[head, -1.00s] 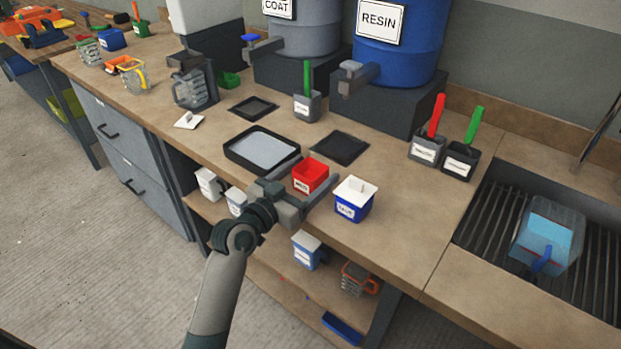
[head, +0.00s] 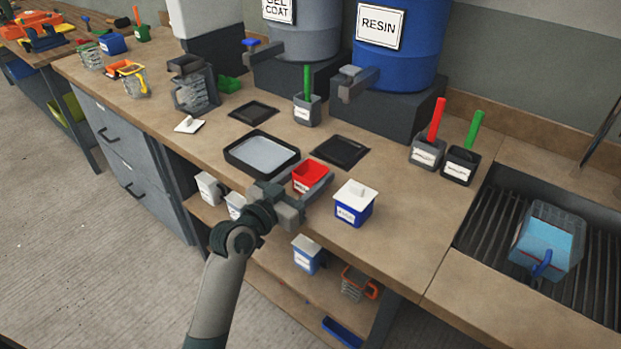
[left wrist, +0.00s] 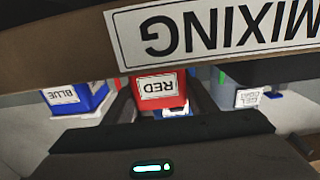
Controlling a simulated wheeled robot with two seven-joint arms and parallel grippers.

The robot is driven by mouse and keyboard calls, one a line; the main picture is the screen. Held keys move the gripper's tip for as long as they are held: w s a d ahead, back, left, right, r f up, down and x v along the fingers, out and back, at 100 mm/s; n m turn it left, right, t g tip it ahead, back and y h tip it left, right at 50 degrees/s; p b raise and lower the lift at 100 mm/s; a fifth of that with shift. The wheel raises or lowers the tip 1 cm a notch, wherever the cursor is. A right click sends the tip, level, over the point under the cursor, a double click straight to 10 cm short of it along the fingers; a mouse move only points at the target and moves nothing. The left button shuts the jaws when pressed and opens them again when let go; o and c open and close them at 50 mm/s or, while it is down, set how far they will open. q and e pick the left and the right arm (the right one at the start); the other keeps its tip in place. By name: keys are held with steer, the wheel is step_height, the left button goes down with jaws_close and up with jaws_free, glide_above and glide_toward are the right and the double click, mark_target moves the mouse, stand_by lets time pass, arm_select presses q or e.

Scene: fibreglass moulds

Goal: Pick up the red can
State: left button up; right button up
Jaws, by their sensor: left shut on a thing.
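The red can (head: 311,175) is a small open-topped red box with a white label, at the front part of the bench. In the left wrist view the red can (left wrist: 160,92) shows upside down, its label reading RED, between the two fingers. My left gripper (head: 313,188) reaches in from the front and is shut on the red can, a finger on either side. The fingers hide part of its lower sides. I cannot tell whether its base touches the bench. My right gripper is not in view.
A blue can with a white lid (head: 354,205) stands close on the right. A black-rimmed tray (head: 262,152) lies behind left, and a dark flat square (head: 341,150) behind. Two dark cups with red and green handles (head: 427,152) stand right, near the sink (head: 485,225).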

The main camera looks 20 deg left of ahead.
arm_select(q)
step_height(320, 180, up, 9)
steer(key=shift+r, duration=0.15)
stand_by(0.6)
